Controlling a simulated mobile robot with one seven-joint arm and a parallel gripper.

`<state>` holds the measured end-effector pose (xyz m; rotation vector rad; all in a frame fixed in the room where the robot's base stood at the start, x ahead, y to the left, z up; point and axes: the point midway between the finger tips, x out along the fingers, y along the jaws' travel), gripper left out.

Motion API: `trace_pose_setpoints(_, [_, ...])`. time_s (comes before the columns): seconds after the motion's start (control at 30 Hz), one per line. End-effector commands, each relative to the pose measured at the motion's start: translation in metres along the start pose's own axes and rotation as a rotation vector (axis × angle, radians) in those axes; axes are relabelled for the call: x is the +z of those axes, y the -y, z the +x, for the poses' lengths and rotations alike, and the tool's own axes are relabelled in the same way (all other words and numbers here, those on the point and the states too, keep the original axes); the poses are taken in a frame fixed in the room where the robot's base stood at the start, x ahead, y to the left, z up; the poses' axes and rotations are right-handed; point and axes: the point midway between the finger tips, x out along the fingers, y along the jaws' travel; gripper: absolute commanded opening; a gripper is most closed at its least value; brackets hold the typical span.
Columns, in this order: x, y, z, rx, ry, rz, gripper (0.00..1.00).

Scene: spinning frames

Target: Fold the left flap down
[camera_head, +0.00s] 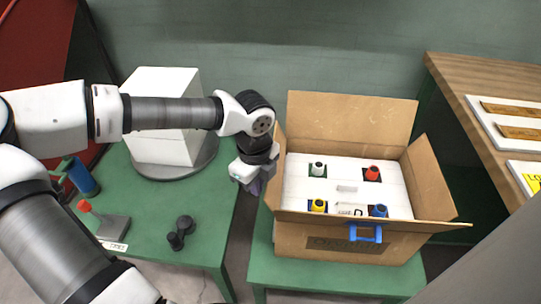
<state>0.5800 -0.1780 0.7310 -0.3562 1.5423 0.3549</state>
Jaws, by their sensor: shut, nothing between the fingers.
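An open cardboard box (340,241) stands on a green table on the right. Its left flap (278,160) shows as a narrow upright strip at the box's left side, partly behind my gripper. My gripper (256,187) points down just left of this flap, shut and empty; I cannot tell whether it touches the flap. The back flap (350,125) stands up. The right flap (430,178) leans outward, and the front flap (310,219) sticks out toward me. Inside the box is a white insert (340,170) with white, red, yellow and blue capped items.
A white block (160,135) stands on a grey round plate (203,163) on the left green table (140,245). A red-knobbed device (112,230) and a black object (181,232) lie nearer. A blue clip (366,233) hangs at the box front. A wooden bench (480,75) borders the right.

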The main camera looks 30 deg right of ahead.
Motion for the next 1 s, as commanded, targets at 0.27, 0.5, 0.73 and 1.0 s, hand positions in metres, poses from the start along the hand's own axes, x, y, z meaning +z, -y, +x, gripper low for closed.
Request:
trace_pose_setpoints(0.27, [-0.020,0.012,-0.010,0.000,0.002,0.003,0.00])
trace_pose_setpoints(0.5, [-0.037,0.021,-0.020,0.000,0.002,0.003,0.00])
trace_pose_setpoints(0.73, [-0.044,0.025,-0.025,0.000,0.001,0.000,0.00])
trace_pose_setpoints(1.0, [-0.044,0.025,-0.024,0.000,0.001,0.000,0.00])
